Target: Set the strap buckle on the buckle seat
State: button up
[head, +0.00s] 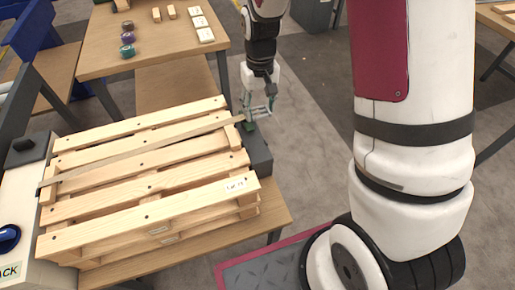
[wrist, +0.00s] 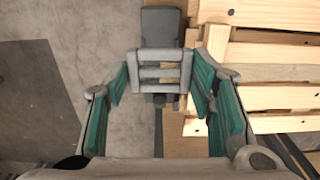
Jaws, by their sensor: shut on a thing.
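The strap buckle (wrist: 160,55) is a grey frame with crossbars, held between the green-padded fingers of my gripper (wrist: 160,78). In the head view my gripper (head: 259,108) is shut on it, just off the pallet's right end. A tan strap (head: 145,151) runs diagonally across the pallet and ends near my gripper. A dark grey block (head: 258,152), apparently the buckle seat, stands beside the pallet's right end. In the wrist view a grey block (wrist: 162,25) shows beyond the buckle. I cannot tell whether the buckle touches anything below.
The wooden pallet (head: 150,214) lies on a table (head: 260,216). A blue knob (head: 8,238) is at the left. A table behind (head: 160,44) carries coloured rolls (head: 127,38), wooden blocks and white cards (head: 200,21). The floor right of the pallet (head: 300,130) is clear.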

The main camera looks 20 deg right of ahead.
jog(key=b, duration=0.9)
send_over(257, 146)
notch_tip(257, 146, down, 7)
notch_tip(257, 146, down, 10)
jog(key=b, duration=0.2)
jog(key=shift+a+f+b, duration=0.15)
jog(key=shift+b, duration=0.15)
jog(key=shift+f, duration=0.1)
jog(key=shift+f+b, duration=0.3)
jog(key=shift+f, duration=0.05)
jog(key=shift+f, duration=0.15)
jog(key=o, duration=0.9)
jog(key=shift+f, duration=0.1)
notch_tip(257, 146, up, 14)
jog(key=p, duration=0.4)
jog(key=shift+f, duration=0.2)
